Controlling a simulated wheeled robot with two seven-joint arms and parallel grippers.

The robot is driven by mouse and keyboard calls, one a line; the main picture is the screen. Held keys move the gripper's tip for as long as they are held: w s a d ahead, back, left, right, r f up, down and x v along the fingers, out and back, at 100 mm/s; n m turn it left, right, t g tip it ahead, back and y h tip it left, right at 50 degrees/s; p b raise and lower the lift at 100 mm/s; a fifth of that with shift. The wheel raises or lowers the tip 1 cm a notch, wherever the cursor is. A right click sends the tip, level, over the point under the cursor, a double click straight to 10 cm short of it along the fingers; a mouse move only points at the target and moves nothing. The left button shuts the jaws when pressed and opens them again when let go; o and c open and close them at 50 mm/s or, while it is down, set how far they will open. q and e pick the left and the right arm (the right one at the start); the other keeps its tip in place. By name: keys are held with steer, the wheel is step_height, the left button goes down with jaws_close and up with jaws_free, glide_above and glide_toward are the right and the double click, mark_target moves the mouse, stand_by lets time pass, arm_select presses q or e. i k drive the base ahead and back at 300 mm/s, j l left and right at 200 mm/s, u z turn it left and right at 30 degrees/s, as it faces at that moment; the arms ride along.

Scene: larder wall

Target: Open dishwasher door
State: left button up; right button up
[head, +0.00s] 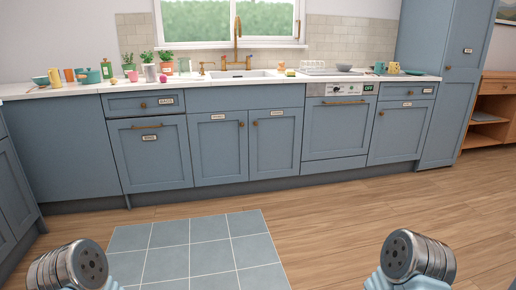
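The dishwasher (335,132) stands in the row of blue cabinets, right of the sink. Its blue front door is shut and upright. A silver control strip (329,90) with a small green display runs along its top. A brass bar handle (344,102) lies across the upper part of the door. Only parts of my two arms show at the bottom left and bottom right. Both grippers are out of view, and nothing of mine touches the dishwasher.
A tiled grey-blue mat (195,250) lies on the wooden floor (330,210). The floor before the dishwasher is clear. Cabinets flank it, with a tall cabinet (443,80) to the right.

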mark_target(338, 127)
steer(key=i+z, duration=0.15)
steer(key=i, duration=0.5)
steer(key=i+j+z, duration=0.15)
steer(key=i, duration=0.5)
steer(key=i+l+z, duration=0.25)
steer(key=i, duration=0.4)
steer(key=i+z, duration=0.25)
steer(key=i, duration=0.4)
steer(key=i+z, duration=0.25)
steer(key=i, duration=0.45)
steer(key=i+j+z, duration=0.25)
steer(key=i, duration=0.4)
